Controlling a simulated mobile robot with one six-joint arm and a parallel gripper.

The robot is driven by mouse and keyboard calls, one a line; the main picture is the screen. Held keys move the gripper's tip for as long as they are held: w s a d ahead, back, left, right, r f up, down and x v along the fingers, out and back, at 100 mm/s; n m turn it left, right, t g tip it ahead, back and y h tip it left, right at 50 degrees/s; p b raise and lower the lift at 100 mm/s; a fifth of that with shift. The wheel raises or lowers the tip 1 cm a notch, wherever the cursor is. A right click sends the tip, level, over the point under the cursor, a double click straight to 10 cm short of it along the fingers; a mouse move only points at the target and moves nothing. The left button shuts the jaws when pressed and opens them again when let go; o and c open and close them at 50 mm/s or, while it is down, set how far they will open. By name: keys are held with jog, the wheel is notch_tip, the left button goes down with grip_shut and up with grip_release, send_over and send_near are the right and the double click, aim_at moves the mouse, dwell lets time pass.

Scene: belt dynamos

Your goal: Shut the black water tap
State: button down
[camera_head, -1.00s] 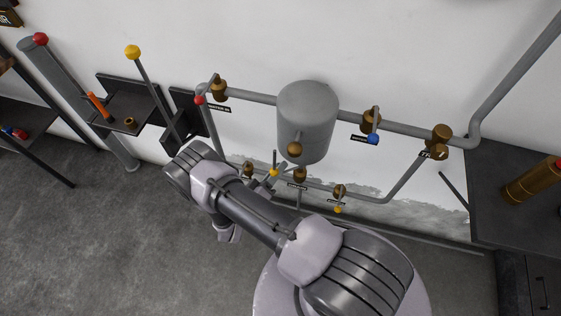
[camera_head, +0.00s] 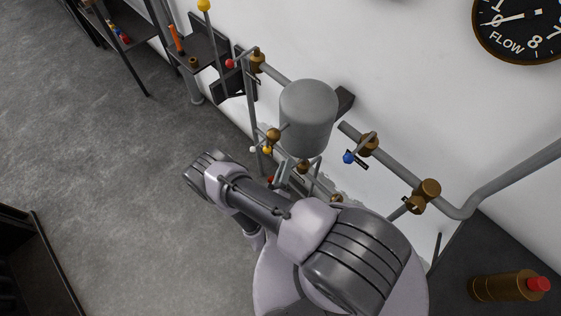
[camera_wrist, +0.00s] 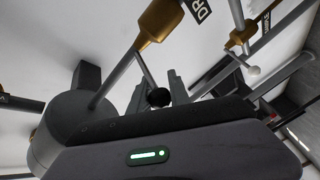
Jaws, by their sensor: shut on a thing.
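The black water tap shows in the wrist view as a brass valve body (camera_wrist: 162,18) with a thin grey lever ending in a black ball knob (camera_wrist: 159,97). A partly cut-off label beginning "DR" sits beside the valve. My gripper (camera_wrist: 157,93) has its two grey fingers on either side of the lever's knob end and is shut on it. In the head view my gripper (camera_head: 283,174) is small, low under the grey tank, and partly hidden by my arm. The black knob cannot be made out there.
A grey tank (camera_head: 308,115) hangs above my gripper among wall pipes. A blue-knobbed tap (camera_head: 349,158) is to its right, a red-knobbed one (camera_head: 230,64) to its left. A dark bench with a brass cylinder (camera_head: 508,288) stands at right. Open floor lies left.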

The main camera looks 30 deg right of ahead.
jog(key=shift+s+n+t+y+p, duration=0.35)
jog(key=shift+n+t+y+p, duration=0.2)
jog(key=shift+p, duration=0.25)
jog(key=shift+f, duration=0.1)
jog(key=c, duration=1.2)
grip_release()
jog(key=shift+d, duration=0.1)
